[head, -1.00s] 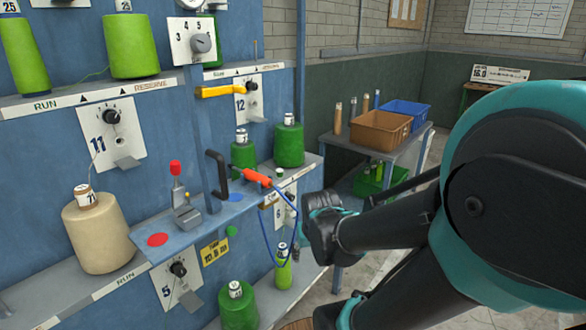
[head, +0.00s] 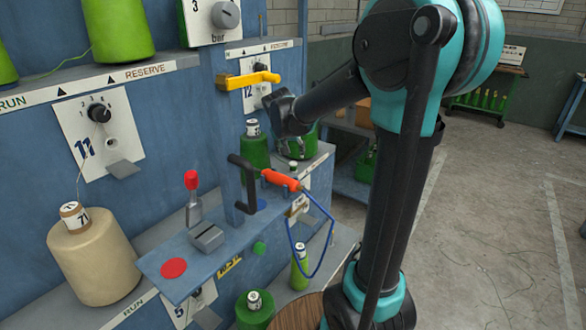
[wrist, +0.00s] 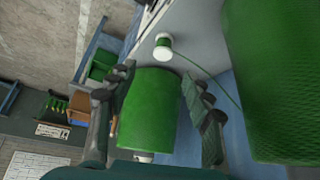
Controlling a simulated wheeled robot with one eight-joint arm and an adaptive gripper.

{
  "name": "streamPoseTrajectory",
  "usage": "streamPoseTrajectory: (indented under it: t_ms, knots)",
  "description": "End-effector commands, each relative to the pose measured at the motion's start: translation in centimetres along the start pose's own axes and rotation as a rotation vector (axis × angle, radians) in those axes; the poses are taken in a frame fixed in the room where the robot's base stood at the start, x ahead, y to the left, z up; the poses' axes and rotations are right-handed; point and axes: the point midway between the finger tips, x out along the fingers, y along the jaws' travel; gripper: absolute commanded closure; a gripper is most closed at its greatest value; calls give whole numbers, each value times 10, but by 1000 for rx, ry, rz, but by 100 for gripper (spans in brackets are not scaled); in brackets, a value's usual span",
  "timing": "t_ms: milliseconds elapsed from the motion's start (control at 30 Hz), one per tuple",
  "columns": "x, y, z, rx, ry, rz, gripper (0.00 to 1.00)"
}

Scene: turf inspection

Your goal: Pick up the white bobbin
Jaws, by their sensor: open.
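A small bobbin with a white end and green thread (wrist: 163,45) sits on the pale shelf in the wrist view, just beyond my fingertips. In the head view, a small pale top (head: 292,164) beside the green bobbins may be the same one. My gripper (wrist: 157,76) is open. A larger green bobbin (wrist: 148,110) shows between its fingers; I cannot tell whether they touch it. A cream cone bobbin (head: 93,262) with a paper tube top stands on the left shelf in the head view, far from my gripper.
A yellow lever (head: 250,79), a black handle (head: 242,180) with an orange grip and blue cord, and a red-topped switch (head: 192,190) jut from the blue machine. A very large green bobbin (wrist: 270,80) fills the wrist view's right side. Open floor (head: 490,220) lies right.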

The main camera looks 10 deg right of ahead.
Motion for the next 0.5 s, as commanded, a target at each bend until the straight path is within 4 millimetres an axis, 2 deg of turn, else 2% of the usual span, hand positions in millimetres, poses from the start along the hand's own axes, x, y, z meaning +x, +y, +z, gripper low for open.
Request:
streamPoseTrajectory:
  t_ms: [100, 200, 500]
  knots:
    - [22, 0, 0, 2, 0, 1, 49]
    - [35, 0, 0, 1, 0, 1, 49]
    - [52, -1, 1, 0, 0, 0, 49]
